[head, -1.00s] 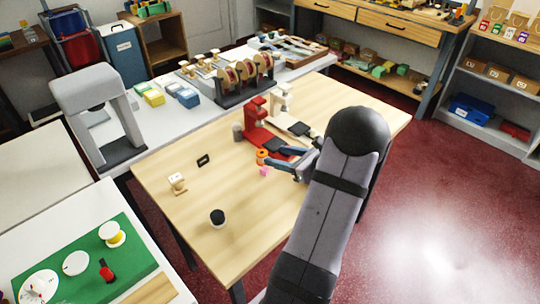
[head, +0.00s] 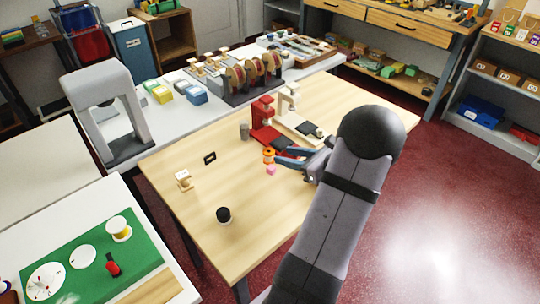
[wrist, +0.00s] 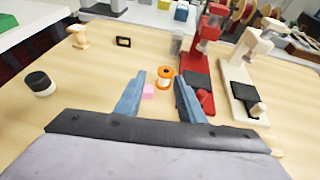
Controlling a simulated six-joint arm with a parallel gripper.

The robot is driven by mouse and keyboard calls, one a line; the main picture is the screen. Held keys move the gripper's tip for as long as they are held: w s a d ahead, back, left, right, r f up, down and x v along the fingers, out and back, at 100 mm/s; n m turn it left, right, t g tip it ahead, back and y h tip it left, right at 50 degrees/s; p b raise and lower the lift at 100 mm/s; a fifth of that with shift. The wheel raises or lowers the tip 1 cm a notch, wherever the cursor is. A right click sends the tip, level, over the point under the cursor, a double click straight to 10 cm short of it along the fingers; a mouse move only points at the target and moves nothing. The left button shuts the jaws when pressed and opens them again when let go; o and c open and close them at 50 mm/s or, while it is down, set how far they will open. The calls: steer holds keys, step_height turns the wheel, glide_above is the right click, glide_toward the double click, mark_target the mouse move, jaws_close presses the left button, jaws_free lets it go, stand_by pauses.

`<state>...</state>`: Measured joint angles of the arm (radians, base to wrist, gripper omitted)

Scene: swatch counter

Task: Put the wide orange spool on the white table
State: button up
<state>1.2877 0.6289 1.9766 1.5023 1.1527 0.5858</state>
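The orange spool (head: 269,157) stands on the wooden table, next to a small pink block (head: 271,171). It also shows in the wrist view (wrist: 164,77), with a pale middle between orange ends. My gripper (head: 278,157) is open, with its blue fingers pointing at the spool. In the wrist view the spool appears between the two fingertips, touching neither as far as I can see. The pink block (wrist: 148,91) lies close to the left finger. A white table (head: 150,243) at lower left bears a green mat; another white-topped table (head: 205,113) stands behind the wooden one.
A red device (head: 262,120) and a cream device (head: 291,108) stand just beyond my gripper. A grey cup (head: 244,131), a black frame (head: 210,158), a cream spool (head: 184,180) and a black-topped jar (head: 223,215) are on the wooden table (head: 250,235). Its front part is clear.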

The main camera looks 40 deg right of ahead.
steer(key=w+a+r+n+g+y+p, duration=0.1)
steer(key=w+a+r+n+y+p, duration=0.25)
steer(key=w+a, duration=0.55)
steer(key=n+g+h+p, duration=0.1)
steer(key=n+g+h, duration=0.15)
steer(key=g, duration=0.55)
glide_above(269, 151)
steer(key=s, duration=0.3)
step_height(269, 151, down, 2)
steer(key=m, duration=0.1)
steer(key=shift+w+d+f+m+h, duration=0.2)
steer(key=shift+d+m+h, duration=0.25)
steer(key=shift+m, duration=0.55)
steer(key=shift+p+x, duration=1.2)
steer(key=shift+x, duration=2.5)
